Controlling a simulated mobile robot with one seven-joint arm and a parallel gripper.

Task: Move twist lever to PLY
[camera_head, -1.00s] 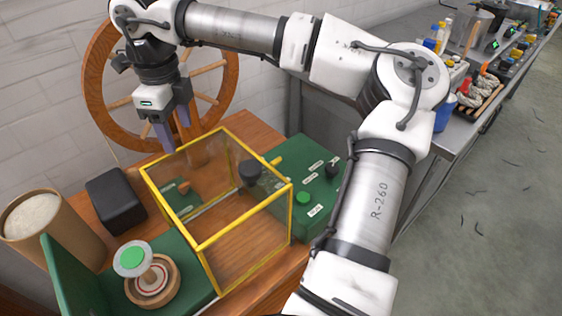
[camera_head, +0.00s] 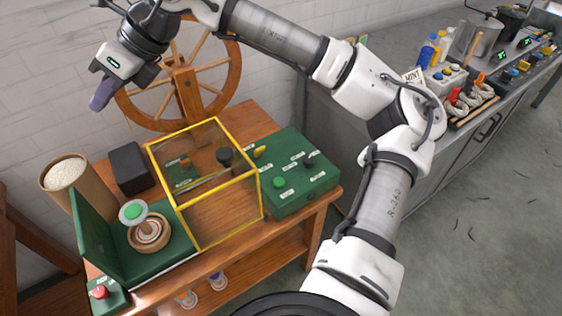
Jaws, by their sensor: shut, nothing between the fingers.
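The green control box (camera_head: 301,196) stands on the wooden bench, to the right of the yellow-framed clear guard. On top it has a yellow lever (camera_head: 260,152), a black knob (camera_head: 309,161), a green button (camera_head: 279,183) and small white labels too small to read. Another black knob (camera_head: 224,156) shows at the guard's far right corner. I cannot tell for sure which control is the twist lever or where it is set. My gripper (camera_head: 101,96) is at the upper left, well away from the box, with its purple fingers together and empty.
The yellow-framed guard (camera_head: 223,180) stands mid-bench, beside a spinning wheel (camera_head: 232,62) against the wall. A grey counter with skeins is at right.

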